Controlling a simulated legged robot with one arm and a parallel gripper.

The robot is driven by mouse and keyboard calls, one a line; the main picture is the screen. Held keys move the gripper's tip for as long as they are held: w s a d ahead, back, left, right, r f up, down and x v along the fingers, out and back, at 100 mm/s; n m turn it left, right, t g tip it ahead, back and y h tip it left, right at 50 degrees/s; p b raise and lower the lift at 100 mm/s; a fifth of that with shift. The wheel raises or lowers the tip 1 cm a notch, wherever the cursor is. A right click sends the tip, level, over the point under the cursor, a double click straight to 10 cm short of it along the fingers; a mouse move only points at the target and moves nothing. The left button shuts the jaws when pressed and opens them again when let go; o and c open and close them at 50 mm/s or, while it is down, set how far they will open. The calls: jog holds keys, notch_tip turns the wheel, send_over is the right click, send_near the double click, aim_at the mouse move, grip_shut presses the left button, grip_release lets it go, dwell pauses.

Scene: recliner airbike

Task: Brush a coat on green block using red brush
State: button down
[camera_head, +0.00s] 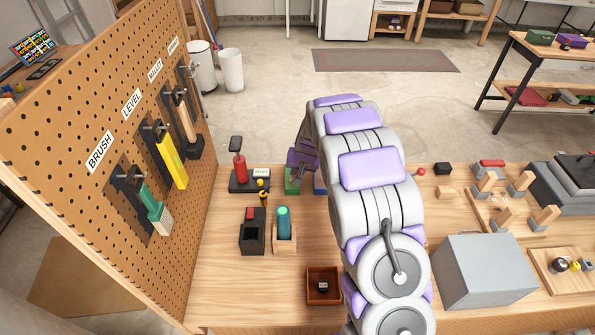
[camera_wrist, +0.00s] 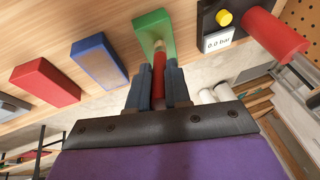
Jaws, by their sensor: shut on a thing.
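My gripper (camera_wrist: 159,68) is shut on the red brush (camera_wrist: 158,77) in the wrist view, its blue-grey fingers on either side of the handle. The brush's tan tip overlaps the face of the green block (camera_wrist: 151,24); whether they touch I cannot tell. In the head view, my gripper (camera_head: 302,168) is over the green block (camera_head: 292,186) at the table's far side, and the brush is hidden there. No coat of paint can be made out on the block's visible face.
A blue block (camera_wrist: 84,49) with a brownish top and a red block (camera_wrist: 47,84) stand beside the green one. A red pump (camera_head: 239,166) with a gauge is on the other side. A pegboard (camera_head: 70,150) with hung tools stands at left. A grey box (camera_head: 490,270) is at right.

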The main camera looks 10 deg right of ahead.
jog(key=w+d+p, duration=0.1)
jog(key=w+p, duration=0.4)
jog(key=w, duration=0.1)
jog(key=shift+w, duration=0.25)
dwell(0.6)
jog(key=shift+d, duration=0.1)
jog(key=shift+s+a+f+b, duration=0.1)
jog(key=shift+s+b, duration=0.05)
jog(key=shift+s, duration=0.3)
jog(key=shift+s+a+f+b, duration=0.1)
jog(key=shift+s+b, duration=0.05)
jog(key=shift+s, duration=0.25)
jog(key=s+a+b, duration=0.1)
jog(key=s+b, duration=0.2)
jog(key=s, duration=0.4)
jog(key=shift+s+a+r, duration=0.15)
jog(key=shift+s+r, duration=0.05)
jog(key=shift+s, duration=0.1)
jog(key=w+d+p, duration=0.1)
jog(key=w+p, duration=0.4)
jog(key=w, duration=0.4)
jog(key=shift+w+d, duration=0.15)
jog(key=shift+d, duration=0.2)
dwell(0.7)
